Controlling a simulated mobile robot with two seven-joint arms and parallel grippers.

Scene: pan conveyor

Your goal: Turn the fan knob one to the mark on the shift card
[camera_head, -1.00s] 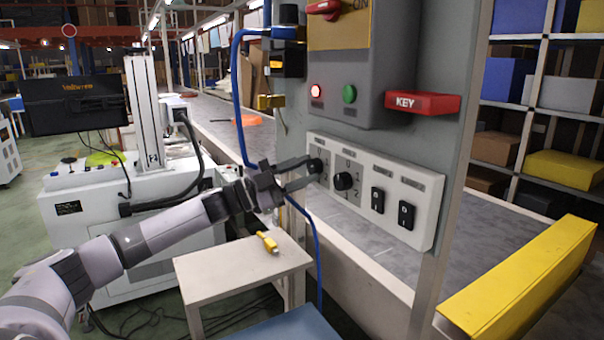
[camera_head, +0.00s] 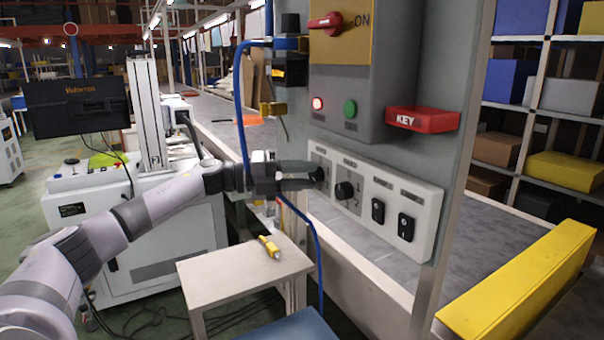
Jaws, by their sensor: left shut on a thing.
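A white control plate (camera_head: 427,222) is fixed low on the grey post. Its leftmost black knob (camera_head: 318,174) is partly hidden by my left gripper (camera_head: 312,177), which reaches in from the left and is shut on it. The jaws point to the right and look nearly level. The knob's pointer and most of its marks cannot be made out. A second black knob (camera_head: 344,190) with small numbers beside it is just to the right, apart from the jaws. The small labels above are unreadable. I cannot pick out the shift card. My right gripper is not in view.
Two black rocker switches (camera_head: 377,211) sit right of the knobs. Above are a red KEY block (camera_head: 422,119), a green button (camera_head: 350,109) and a red switch handle (camera_head: 325,22). A blue cable (camera_head: 240,100) runs behind my gripper. A small table (camera_head: 225,275) stands below.

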